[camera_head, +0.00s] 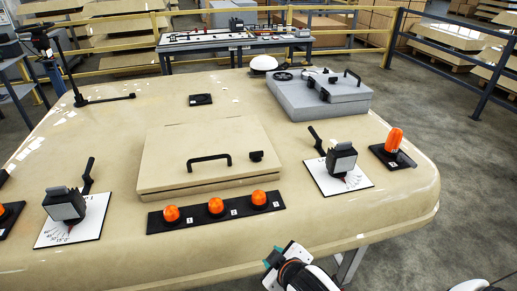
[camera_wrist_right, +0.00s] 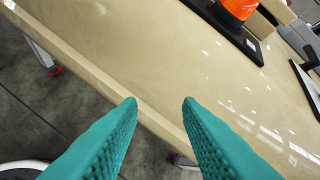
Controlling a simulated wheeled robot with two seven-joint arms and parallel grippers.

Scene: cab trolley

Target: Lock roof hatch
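The beige square hatch (camera_head: 206,137) sits on the beige cab roof (camera_head: 120,109), its lid lying down with a thin seam at the front. A black bar handle (camera_head: 208,161) and a small black knob (camera_head: 256,156) are on its front part. My right gripper (camera_head: 270,261) shows only in part at the roof's front edge, to the right of and nearer than the hatch. In the right wrist view its teal fingers (camera_wrist_right: 160,104) are apart and empty above the roof edge. My left gripper is not in view.
A black strip with orange beacons (camera_head: 216,207) lies before the hatch. White dial plates with black levers stand left (camera_head: 75,215) and right (camera_head: 338,170). A single orange beacon (camera_head: 393,140) is farther right. A grey box with handles (camera_head: 320,95) sits at the back right.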

